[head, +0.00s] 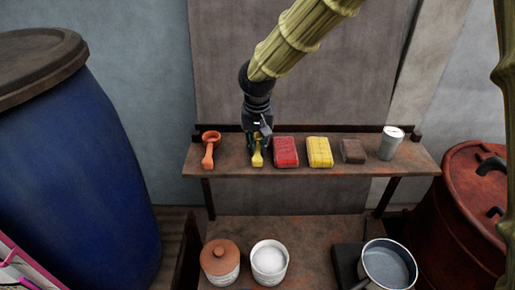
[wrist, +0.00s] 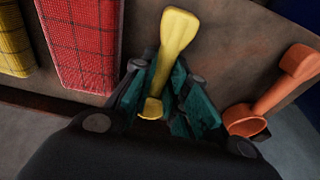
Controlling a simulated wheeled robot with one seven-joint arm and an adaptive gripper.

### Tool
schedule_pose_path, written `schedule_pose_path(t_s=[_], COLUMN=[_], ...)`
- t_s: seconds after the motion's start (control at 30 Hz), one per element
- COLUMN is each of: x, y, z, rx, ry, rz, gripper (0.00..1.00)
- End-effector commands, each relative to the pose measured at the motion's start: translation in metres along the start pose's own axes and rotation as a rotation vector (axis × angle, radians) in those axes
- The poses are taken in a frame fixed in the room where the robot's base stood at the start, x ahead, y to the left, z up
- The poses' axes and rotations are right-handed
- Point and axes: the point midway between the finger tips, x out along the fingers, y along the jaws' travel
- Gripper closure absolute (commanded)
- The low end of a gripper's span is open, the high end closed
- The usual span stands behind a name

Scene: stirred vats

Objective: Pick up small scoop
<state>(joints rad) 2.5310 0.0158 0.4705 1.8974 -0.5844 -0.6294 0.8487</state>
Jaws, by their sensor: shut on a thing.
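A yellow scoop (head: 257,159) is at the upper shelf, between an orange scoop (head: 208,157) and a red block. My gripper (head: 259,139) comes down over it from above. In the wrist view the yellow scoop (wrist: 176,38) lies between the teal finger pads, its handle pointing away from the palm. The jaws are shut on it near its bowl end. I cannot tell whether it still touches the shelf. The orange scoop, which looks larger, rests apart on the shelf and also shows at the right of the wrist view (wrist: 268,100).
The shelf (head: 230,165) also holds a red block (head: 285,152), a yellow block (head: 319,152), a brown block (head: 353,151) and a can (head: 391,143). Below are a lidded pot (head: 220,262), a white-filled pot (head: 269,262) and a saucepan (head: 388,268). A blue barrel (head: 75,180) and red drum (head: 465,220) flank it.

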Motion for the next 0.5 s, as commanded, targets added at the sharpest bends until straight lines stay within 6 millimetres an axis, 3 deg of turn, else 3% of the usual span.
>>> schedule_pose_path(t_s=[0.17,0.4,0.5], x=[-0.007,-0.032,-0.035], y=[0.0,0.0,0.003], z=[-0.002,-0.006,0.007], rx=[0.0,0.001,0.0], ry=[0.004,0.003,0.001], rz=[-0.001,-0.001,0.0], gripper=[1.0,1.0,1.0])
